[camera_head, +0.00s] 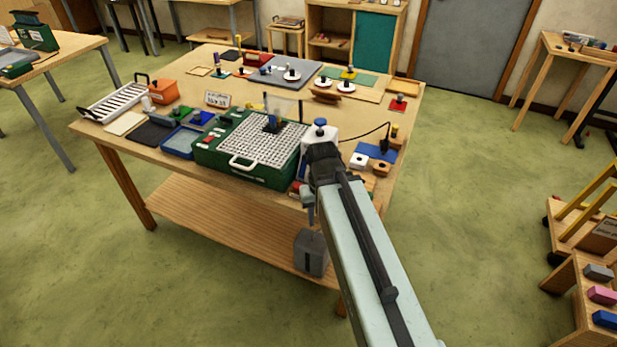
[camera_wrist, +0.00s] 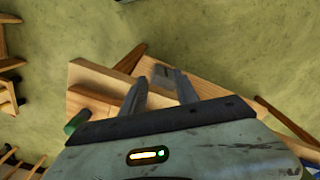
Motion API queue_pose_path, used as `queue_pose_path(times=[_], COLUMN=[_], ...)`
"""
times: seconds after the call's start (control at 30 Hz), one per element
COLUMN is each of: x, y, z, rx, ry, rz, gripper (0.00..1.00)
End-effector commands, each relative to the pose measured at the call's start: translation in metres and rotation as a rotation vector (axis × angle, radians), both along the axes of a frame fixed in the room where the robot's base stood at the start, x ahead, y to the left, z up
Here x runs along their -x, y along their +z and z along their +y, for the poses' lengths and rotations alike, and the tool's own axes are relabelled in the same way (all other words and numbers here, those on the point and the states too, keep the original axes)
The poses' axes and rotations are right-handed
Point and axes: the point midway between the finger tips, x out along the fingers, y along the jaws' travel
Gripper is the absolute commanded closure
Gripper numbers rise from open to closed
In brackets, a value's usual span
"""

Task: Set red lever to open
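I cannot make out the red lever for certain in either view. A small red part (camera_head: 297,187) shows at the front edge of the workbench (camera_head: 115,142), beside my arm, which partly hides that area. It is too small to tell whether it is the lever or how it is set. In the wrist view my gripper (camera_wrist: 162,77) has its two fingers apart with a gap between them, and nothing is clearly held. In the head view my arm reaches to the front right of the bench and its end hangs down at the front edge; the fingertips are not clear there.
A green case with a white perforated top (camera_head: 262,140) stands at the bench's front, left of my arm. A blue mat (camera_head: 375,152) with small parts lies to the right. Trays and blocks crowd the bench. A wooden rack (camera_head: 580,285) stands far right; green floor is free between.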

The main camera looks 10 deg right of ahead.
Motion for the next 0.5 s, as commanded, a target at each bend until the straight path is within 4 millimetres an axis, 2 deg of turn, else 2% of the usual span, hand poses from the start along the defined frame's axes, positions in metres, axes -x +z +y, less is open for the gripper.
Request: queue_pose_path(times=[0.13,0.23,0.5], x=[-0.005,-0.024,-0.106], y=[0.004,0.016,0.064], z=[0.0,-0.008,-0.009], rx=[0.0,0.0,0.001], ry=[0.037,0.212,1.15], rz=[0.0,0.0,0.0], gripper=[0.57,0.57,0.57])
